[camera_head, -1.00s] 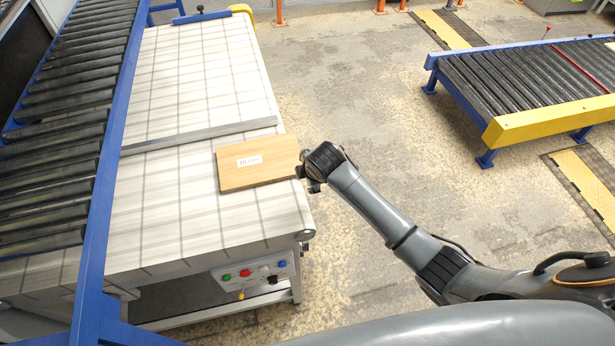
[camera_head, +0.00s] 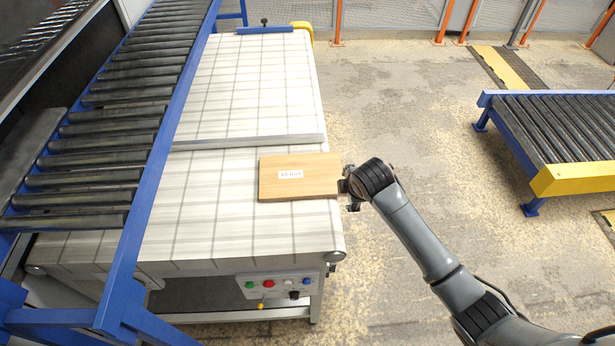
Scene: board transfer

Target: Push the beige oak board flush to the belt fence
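The beige oak board (camera_head: 310,184) lies flat on the pale gridded belt (camera_head: 215,225), near its front right corner, with a small white label on top. The belt fence (camera_head: 245,142) is a grey bar across the belt just behind the board. A narrow strip of belt shows between them, and their facing edges look about parallel. My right gripper (camera_head: 348,196) is at the board's right edge, beside or on it. Its fingers are small and dark, so I cannot tell whether they are open or gripping. My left gripper is not in view.
A roller conveyor (camera_head: 125,110) with a blue frame runs along the left of the belt. A control panel (camera_head: 280,286) with coloured buttons is on the front below the belt. Another roller conveyor (camera_head: 560,130) with a yellow end stands at right. Open floor lies between.

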